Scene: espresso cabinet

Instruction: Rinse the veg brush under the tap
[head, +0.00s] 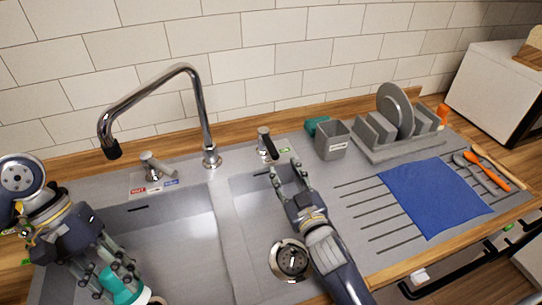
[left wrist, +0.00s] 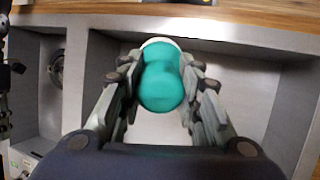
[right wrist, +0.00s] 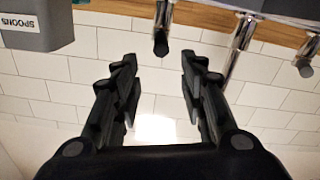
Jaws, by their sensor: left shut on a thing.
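The veg brush (head: 117,285) is teal with a pale end. My left gripper (head: 108,278) is shut on it, low at the front of the large left basin. The left wrist view shows the brush (left wrist: 162,85) between the fingers, over the basin. The tall chrome tap (head: 208,120) has a black-tipped spout above the left basin, behind and above the brush. A lever (head: 155,166) stands beside hot and cold labels. My right gripper (head: 286,167) is open and empty over the small basin, just in front of a black-topped chrome fitting (head: 267,146), apparently apart from it.
A grey spoons holder (head: 332,140) and a dish rack (head: 400,140) with a plate stand at the back right. A blue cloth (head: 435,195) lies on the drainboard, with utensils (head: 485,172) to its right. A divider (head: 228,235) separates the basins. The tiled wall is behind.

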